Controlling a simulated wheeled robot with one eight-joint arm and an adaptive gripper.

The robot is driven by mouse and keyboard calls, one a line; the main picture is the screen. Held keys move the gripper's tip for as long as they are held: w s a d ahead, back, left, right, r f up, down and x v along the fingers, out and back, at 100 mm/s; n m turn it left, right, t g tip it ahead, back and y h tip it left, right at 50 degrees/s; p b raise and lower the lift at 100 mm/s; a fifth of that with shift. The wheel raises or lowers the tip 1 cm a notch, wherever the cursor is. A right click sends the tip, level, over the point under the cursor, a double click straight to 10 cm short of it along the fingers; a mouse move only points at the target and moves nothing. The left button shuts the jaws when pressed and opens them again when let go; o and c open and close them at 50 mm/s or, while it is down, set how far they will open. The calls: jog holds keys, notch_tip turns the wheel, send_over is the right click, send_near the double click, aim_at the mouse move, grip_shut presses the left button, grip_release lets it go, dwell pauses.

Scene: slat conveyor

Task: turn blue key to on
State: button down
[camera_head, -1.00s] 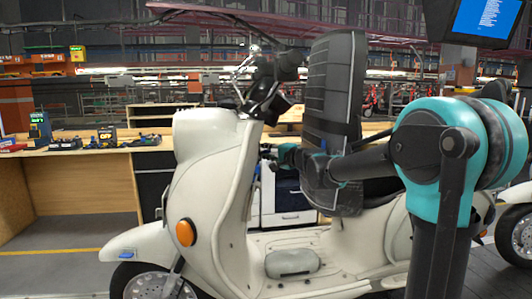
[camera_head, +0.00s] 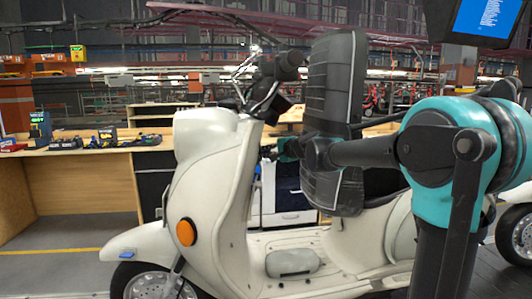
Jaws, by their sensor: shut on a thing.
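The cream scooter (camera_head: 215,190) stands side-on in the head view, its front to the left. My gripper (camera_head: 272,153) is small and dark with teal parts, just behind the scooter's front shield and below the handlebar (camera_head: 262,88). Its fingers are shut at the steering column, where the blue key sits. The key itself is hidden or too small to make out between the fingers, and its turn position cannot be read. A small blue spot (camera_head: 257,169) shows at the shield's inner edge below the gripper; I cannot tell what it is.
Wooden workbenches (camera_head: 85,160) with tools stand behind on the left. A screen (camera_head: 487,18) hangs at upper right. The scooter's floorboard (camera_head: 290,240) lies below the gripper.

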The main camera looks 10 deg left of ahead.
dwell(0.4)
jog(key=shift+s+f+m+g+h, duration=0.1)
jog(key=shift+f+m+g+h, duration=0.05)
jog(key=shift+m+g+h, duration=0.75)
jog(key=shift+s+d+f+m+g+h, duration=0.15)
jog(key=shift+g+h, duration=0.15)
jog(key=shift+g, duration=0.3)
jog(key=shift+w+a+m+g+h, duration=0.15)
jog(key=shift+g+h, duration=0.15)
jog(key=shift+g, duration=0.3)
jog(key=c, duration=1.6)
grip_release()
jog(key=shift+s, duration=0.1)
jog(key=shift+d, duration=0.15)
jog(key=v, duration=1.2)
